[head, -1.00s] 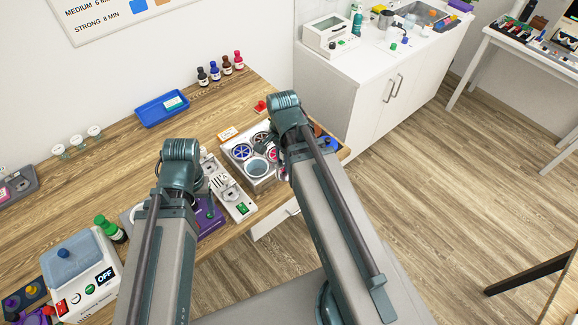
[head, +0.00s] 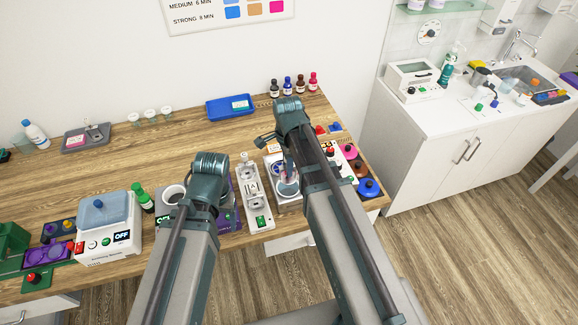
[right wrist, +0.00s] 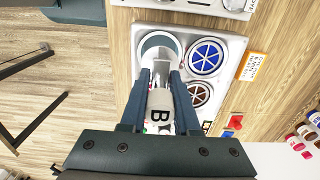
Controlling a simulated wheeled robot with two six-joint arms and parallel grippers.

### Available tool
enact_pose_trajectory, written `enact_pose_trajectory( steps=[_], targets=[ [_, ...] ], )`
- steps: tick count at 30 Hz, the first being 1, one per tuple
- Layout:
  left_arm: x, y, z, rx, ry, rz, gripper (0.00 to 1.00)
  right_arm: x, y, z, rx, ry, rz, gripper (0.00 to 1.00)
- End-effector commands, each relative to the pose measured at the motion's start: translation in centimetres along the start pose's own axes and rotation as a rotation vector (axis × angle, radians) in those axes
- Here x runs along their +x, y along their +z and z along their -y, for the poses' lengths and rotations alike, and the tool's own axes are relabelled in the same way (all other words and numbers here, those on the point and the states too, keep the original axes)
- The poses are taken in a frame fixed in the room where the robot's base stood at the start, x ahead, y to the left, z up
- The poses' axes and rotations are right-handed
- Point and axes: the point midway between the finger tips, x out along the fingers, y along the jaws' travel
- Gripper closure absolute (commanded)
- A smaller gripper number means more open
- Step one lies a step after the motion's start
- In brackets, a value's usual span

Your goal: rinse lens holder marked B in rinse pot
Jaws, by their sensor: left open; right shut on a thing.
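The lens holder, a pale piece with a black B (right wrist: 158,112), is in my right gripper (right wrist: 160,80), which is shut on it. In the right wrist view it is at an open round pot with a pale rim (right wrist: 147,42), which I take as the rinse pot. I cannot tell whether the holder's far end is above the pot or inside it. In the head view the pot (head: 288,189) is beside my right arm, which covers part of the tray. My left gripper is left of it near a purple rack (head: 229,217); its fingers are hidden behind the arm.
Pots with blue (right wrist: 206,56) and brown (right wrist: 199,93) tops share the pot's tray. A white device (head: 254,193) stands close on its left in the head view. Coloured lids (head: 368,187) lie to the right.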

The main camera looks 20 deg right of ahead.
Motion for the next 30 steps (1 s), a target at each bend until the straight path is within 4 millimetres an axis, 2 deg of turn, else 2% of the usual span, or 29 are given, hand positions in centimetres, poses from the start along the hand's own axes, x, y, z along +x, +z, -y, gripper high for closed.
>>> enact_pose_trajectory(
  steps=[30],
  targets=[
    [9.1,-0.5,-0.8,0.004,-0.001,0.0,0.3,9.1,0.0,0.0,-0.001,0.0,0.0,1.0]
  ],
)
